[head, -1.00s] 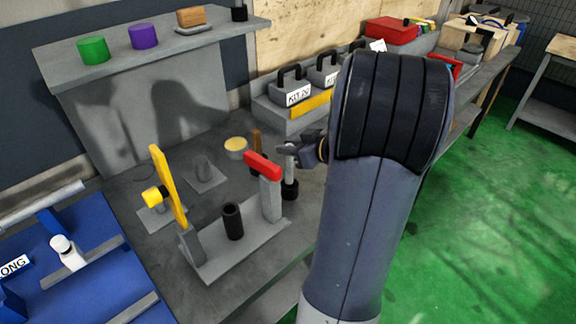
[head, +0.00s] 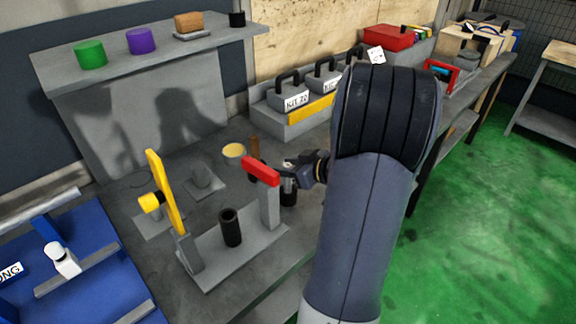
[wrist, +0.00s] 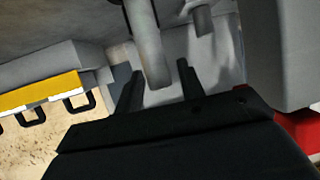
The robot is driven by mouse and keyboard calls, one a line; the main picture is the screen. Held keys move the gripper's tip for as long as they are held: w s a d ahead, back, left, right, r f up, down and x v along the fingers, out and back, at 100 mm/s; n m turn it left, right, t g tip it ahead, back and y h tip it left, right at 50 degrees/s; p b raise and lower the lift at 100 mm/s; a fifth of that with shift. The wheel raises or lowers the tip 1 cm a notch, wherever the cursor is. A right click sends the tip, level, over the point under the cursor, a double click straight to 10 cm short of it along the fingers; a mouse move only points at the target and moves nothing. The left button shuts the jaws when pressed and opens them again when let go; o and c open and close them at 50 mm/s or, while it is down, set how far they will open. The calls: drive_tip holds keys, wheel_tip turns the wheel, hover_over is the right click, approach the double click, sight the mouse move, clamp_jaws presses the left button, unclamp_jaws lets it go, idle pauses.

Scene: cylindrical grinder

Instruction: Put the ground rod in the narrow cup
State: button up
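The ground rod is a plain grey cylinder (wrist: 152,48), close up in the wrist view. Its near end lies between the fingertips of my gripper (wrist: 160,82), with a visible gap beside the right finger. The fingers stand apart. In the head view my gripper (head: 288,166) is just behind the red-topped post. The rod (head: 288,184) shows there as a small upright grey piece below the fingers, at a black cup (head: 289,197). The post partly hides this cup, and I cannot tell how deep the rod sits. Another black cup (head: 231,228) stands on the grey fixture.
The grey post with a red top (head: 262,171) stands close left of my gripper. A yellow upright arm (head: 167,195) is further left. Kit boxes (head: 289,97) line the bench's back. A blue board (head: 75,265) lies at lower left.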

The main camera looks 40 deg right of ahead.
drive_tip(key=shift+o, duration=0.4)
drive_tip(key=shift+r, duration=0.15)
drive_tip(key=shift+s+d+r, duration=0.1)
drive_tip(key=shift+s+r, duration=0.05)
drive_tip(key=p+v, duration=0.1)
drive_tip(key=v, duration=1)
drive_tip(key=shift+s, duration=0.35)
